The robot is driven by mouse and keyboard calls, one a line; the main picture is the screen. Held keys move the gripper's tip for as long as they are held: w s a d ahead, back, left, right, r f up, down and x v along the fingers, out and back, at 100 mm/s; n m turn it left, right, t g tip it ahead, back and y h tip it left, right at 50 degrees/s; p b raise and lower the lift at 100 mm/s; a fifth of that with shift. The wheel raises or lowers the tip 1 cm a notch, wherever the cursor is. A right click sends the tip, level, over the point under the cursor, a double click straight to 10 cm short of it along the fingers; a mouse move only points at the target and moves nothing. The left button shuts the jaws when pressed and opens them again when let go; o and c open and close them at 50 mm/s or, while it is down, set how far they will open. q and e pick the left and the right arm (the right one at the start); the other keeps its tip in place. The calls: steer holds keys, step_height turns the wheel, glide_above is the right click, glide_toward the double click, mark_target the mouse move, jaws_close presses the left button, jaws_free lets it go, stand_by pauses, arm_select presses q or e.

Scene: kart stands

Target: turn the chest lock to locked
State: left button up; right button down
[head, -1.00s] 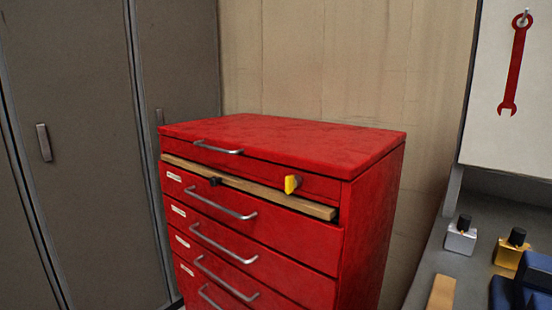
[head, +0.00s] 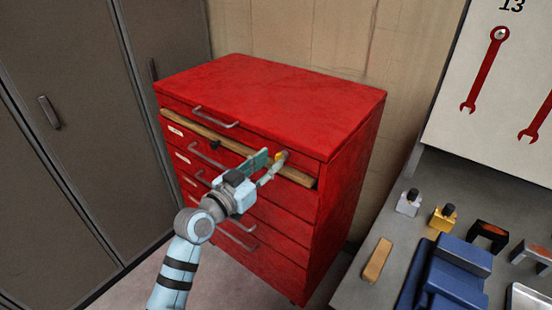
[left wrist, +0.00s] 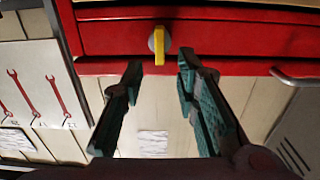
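The red chest (head: 270,85) stands against the wall. Its lock has a yellow lever (head: 279,155) on the upper front, near the right corner. In the left wrist view the lever (left wrist: 159,46) sits on a round grey plate and points straight up and down in the picture. My left gripper (head: 270,164) is at the chest front, close to the lock and partly covering it. In the left wrist view its two fingers (left wrist: 158,75) are open and empty, one on each side of the lever's line, with no clear contact. My right gripper is not in view.
A wooden slat (head: 180,120) runs across the chest front below the top drawer, with a small black piece (head: 215,145). Drawer handles (head: 214,117) stick out. A grey bench (head: 350,290) at right holds bottles and a blue vise-like thing. Grey lockers (head: 70,60) stand at left.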

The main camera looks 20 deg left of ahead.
mark_target(276, 156)
arm_select(q)
steer(key=x, duration=0.3)
steer(key=shift+w, duration=0.15)
steer(key=shift+c, duration=0.2)
jaws_close()
